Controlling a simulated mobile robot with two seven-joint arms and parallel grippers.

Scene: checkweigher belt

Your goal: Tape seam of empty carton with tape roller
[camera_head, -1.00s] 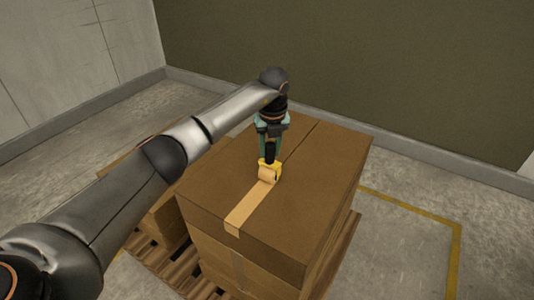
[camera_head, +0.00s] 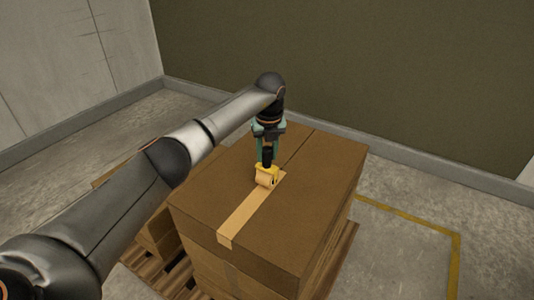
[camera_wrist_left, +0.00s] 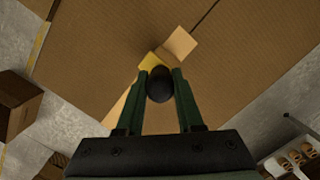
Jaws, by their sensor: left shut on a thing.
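The brown carton (camera_head: 317,192) is closed, with its centre seam running across the top. A tan tape strip (camera_head: 242,216) lies along the near part of the seam and folds over the near edge. Past the strip, the far part of the seam is bare. My left gripper (camera_head: 267,152) points down over the carton, shut on the dark handle of the yellow tape roller (camera_head: 268,170). The roller is at the strip's far end; I cannot tell whether it touches. The left wrist view shows the handle (camera_wrist_left: 159,86) between the fingers. My right gripper is not in view.
The carton stands on a stack over a wooden pallet (camera_head: 165,264). Another brown box (camera_head: 157,226) is to its left, partly behind my arm. A yellow floor line (camera_head: 457,262) runs on the right. A wall stands behind, with free floor between.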

